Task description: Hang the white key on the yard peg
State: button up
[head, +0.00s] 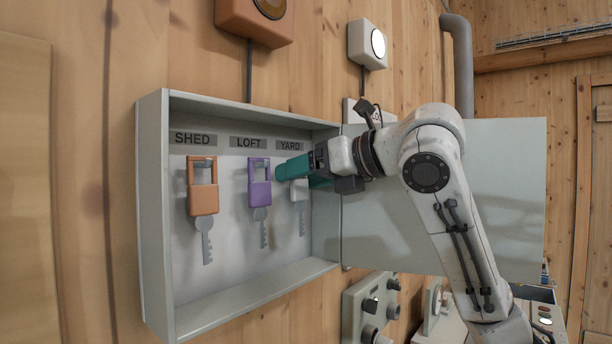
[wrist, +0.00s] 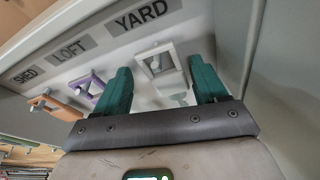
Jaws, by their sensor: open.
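The white key (head: 299,193) is under the YARD label (head: 290,146) in the grey key cabinet, partly hidden by my gripper in the head view. In the wrist view the white key (wrist: 174,84) lies between my two teal fingers, its square loop below the YARD label (wrist: 142,17). It appears to hang at the yard peg's place; the peg is not clearly visible. My gripper (head: 296,174) is open, one finger on each side of the key. Gaps show between the key and both fingers in the wrist view (wrist: 160,64).
The orange key (head: 203,200) hangs under SHED and the purple key (head: 260,193) under LOFT, just left of my gripper. The cabinet's side walls and bottom ledge (head: 250,293) stand out around them. The cabinet door (head: 500,200) is open to the right, behind my arm.

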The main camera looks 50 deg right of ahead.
jog(key=shift+s, duration=0.1)
jog(key=a+b+v, duration=0.1)
jog(key=b+v, duration=0.1)
jog(key=v, duration=0.8)
jog(key=shift+s+d+b, duration=0.3)
jog(key=shift+s+d, duration=0.05)
jog(key=shift+d, duration=0.15)
jog(key=shift+r, duration=0.1)
